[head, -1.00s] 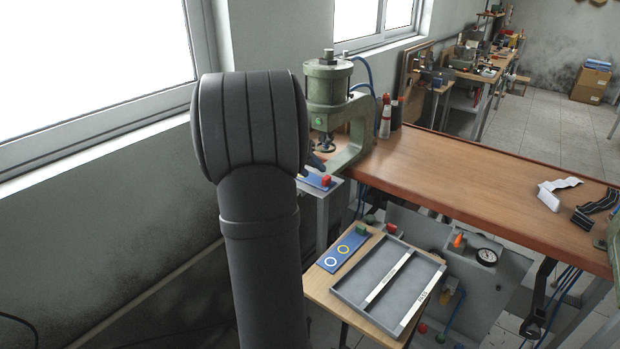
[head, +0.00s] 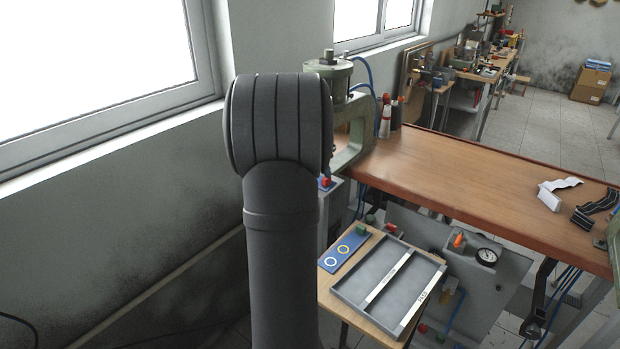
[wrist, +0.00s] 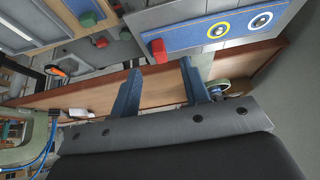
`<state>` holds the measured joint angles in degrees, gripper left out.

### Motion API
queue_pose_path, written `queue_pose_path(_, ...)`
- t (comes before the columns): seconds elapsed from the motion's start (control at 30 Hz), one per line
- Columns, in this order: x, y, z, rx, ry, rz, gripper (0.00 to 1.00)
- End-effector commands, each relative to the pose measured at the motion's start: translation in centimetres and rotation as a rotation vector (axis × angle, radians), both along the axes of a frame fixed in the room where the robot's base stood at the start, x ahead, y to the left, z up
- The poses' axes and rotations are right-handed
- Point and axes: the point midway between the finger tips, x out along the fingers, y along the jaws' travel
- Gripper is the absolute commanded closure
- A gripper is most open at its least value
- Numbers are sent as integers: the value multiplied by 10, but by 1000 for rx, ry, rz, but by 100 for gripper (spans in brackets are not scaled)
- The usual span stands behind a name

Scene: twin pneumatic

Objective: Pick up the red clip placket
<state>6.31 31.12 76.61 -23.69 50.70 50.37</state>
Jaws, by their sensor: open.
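The red clip placket is a blue plate with a red block at one end and ring marks. In the head view only its red end (head: 325,183) shows, beside my arm at the press; the rest is hidden. In the wrist view the blue plate (wrist: 205,34) lies on a grey surface at the upper right, with its red block (wrist: 158,50) at the left end. My gripper (wrist: 160,67) is open and empty. In the picture its fingertips are just below the red block, apart from the plate. The distance in depth cannot be told.
A green-ended blue plate (head: 345,247) lies beside a grey divided tray (head: 343,293) on a small wooden table. The green press (head: 350,130) stands at the wooden bench (head: 460,180), partly behind my arm. A pressure gauge (head: 486,257) is below the bench.

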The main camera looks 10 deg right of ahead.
Motion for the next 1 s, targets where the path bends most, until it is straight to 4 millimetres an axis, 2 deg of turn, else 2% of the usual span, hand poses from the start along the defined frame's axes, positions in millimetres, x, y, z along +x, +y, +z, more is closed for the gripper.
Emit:
queue_pose_path(0.27, 6, -7, -14, -1, 1, 0, 58)
queue_pose_path(0.57, 23, -25, -47, -1, 0, 0, 58)
queue_pose_path(0.8, 24, -26, -50, -1, -1, 0, 58)
queue_pose_path(0.87, 24, -26, -50, -1, -1, 0, 68)
queue_pose_path(1.0, 24, -26, -50, -1, -1, 0, 95)
